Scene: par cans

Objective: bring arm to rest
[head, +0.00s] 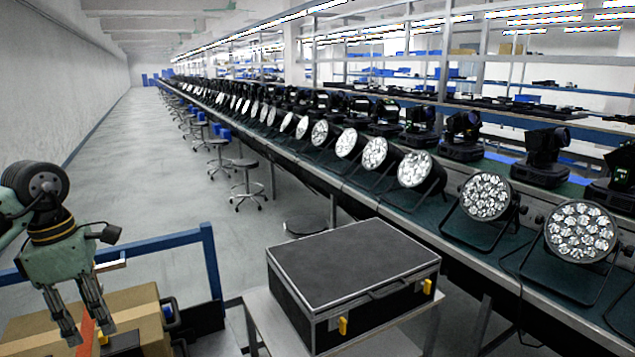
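My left gripper (89,334) is at the lower left of the head view and points down. Its two grey fingers are apart, and I see nothing held between them. It hangs over or in front of a cardboard box (140,306) with an orange-red stripe; I cannot tell whether it touches the box. My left arm comes in from the left edge above it. My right arm and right gripper are out of view.
A closed black case (350,262) with yellow latches sits on a light table (262,318). A blue rail (180,239) stands behind the box. Par cans (487,196) line the long bench at right. Stools (246,182) stand along it; the left floor is clear.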

